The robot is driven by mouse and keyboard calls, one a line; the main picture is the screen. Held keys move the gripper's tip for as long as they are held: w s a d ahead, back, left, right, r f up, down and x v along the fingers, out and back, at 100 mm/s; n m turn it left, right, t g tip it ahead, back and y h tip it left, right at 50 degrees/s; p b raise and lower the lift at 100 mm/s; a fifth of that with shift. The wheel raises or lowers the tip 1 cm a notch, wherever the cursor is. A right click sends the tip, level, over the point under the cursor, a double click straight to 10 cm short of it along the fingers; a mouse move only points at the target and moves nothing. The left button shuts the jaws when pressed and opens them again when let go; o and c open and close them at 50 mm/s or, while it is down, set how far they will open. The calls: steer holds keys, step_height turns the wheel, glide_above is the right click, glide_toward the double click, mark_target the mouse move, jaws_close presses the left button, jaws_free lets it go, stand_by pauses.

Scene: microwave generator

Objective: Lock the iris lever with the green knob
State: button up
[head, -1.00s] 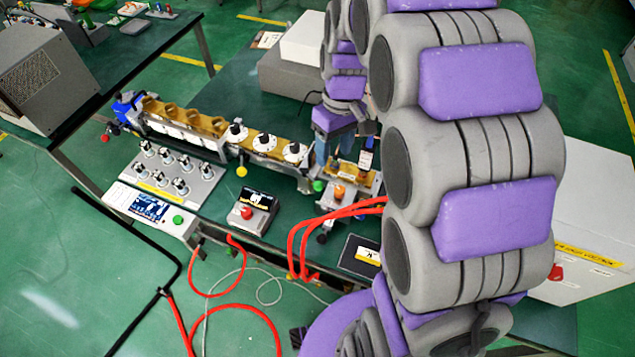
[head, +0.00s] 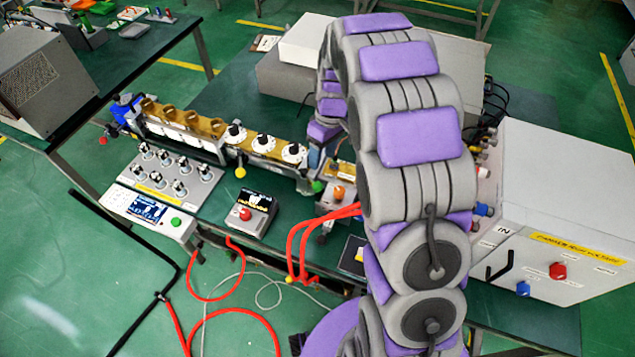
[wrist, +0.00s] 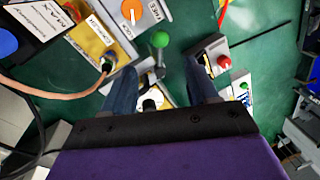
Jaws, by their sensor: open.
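The green knob (head: 317,186) is at the right end of the row of instruments on the bench. In the wrist view the green knob (wrist: 160,39) is a round ball on a short grey stem, just beyond my fingertips and roughly between their lines. My gripper (wrist: 162,70) is open, with one blue-grey finger on each side and the gap empty of the knob. The fingers look apart from the knob; their height over it is hard to judge. In the head view my arm largely hides the gripper.
An orange knob (head: 338,191) stands close to the right of the green one. White dials (head: 264,143) run to the left. A box with a red button (head: 245,213) sits in front. Red hoses (head: 300,235) hang over the bench edge. A large white cabinet (head: 560,215) stands at right.

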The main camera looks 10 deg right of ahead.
mark_target(317, 187)
steer(key=f, duration=0.3)
steer(key=a+f+b, duration=0.1)
steer(key=f, duration=0.3)
steer(key=s+f, duration=0.1)
steer(key=f, duration=0.2)
steer(key=shift+s+a+f+b, duration=0.1)
steer(key=shift+a+f+b, duration=0.2)
steer(key=shift+a, duration=0.05)
jaws_close()
